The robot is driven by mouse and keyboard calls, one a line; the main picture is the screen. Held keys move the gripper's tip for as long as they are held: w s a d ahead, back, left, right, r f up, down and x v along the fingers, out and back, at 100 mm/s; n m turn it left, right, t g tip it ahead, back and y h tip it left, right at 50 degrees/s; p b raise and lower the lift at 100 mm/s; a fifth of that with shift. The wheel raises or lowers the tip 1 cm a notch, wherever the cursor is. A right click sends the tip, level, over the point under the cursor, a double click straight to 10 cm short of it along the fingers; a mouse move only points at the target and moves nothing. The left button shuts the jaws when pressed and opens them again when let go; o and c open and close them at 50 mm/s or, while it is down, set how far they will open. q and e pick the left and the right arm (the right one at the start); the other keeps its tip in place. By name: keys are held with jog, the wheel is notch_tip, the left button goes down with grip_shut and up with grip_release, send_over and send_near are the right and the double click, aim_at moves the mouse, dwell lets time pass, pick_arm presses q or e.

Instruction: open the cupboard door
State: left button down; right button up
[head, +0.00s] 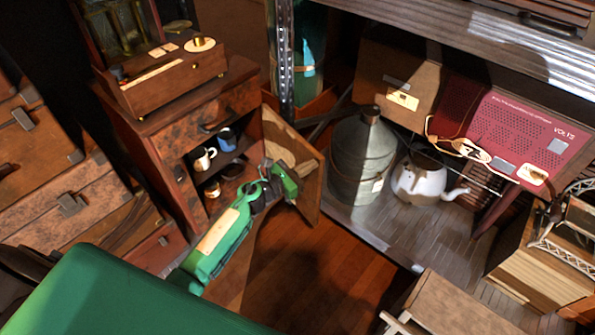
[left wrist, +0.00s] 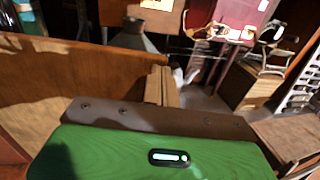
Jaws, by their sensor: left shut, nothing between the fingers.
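The cupboard (head: 170,150) is a small dark wooden cabinet at the left centre of the head view. Its door (head: 311,200) stands swung out to the right, and the shelves inside show. The door also shows as a brown panel at the left of the left wrist view (left wrist: 45,85). My left gripper (head: 297,171) is at the inner side of the open door, near its free edge. Its fingers (left wrist: 160,86) are shut and empty beside the panel. I cannot tell whether they touch it. My right gripper is not in view.
Cups (head: 204,158) stand inside the cupboard. A wooden box (head: 170,78) stands on top. Stacked suitcases (head: 60,200) are at the left. A metal can (head: 362,158) and a white kettle (head: 420,180) stand on a shelf right of the door. Wooden floor (head: 310,262) is clear in front.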

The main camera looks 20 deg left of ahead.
pick_arm(q)
jog(key=shift+w+d, duration=0.1)
jog(key=shift+w, duration=0.1)
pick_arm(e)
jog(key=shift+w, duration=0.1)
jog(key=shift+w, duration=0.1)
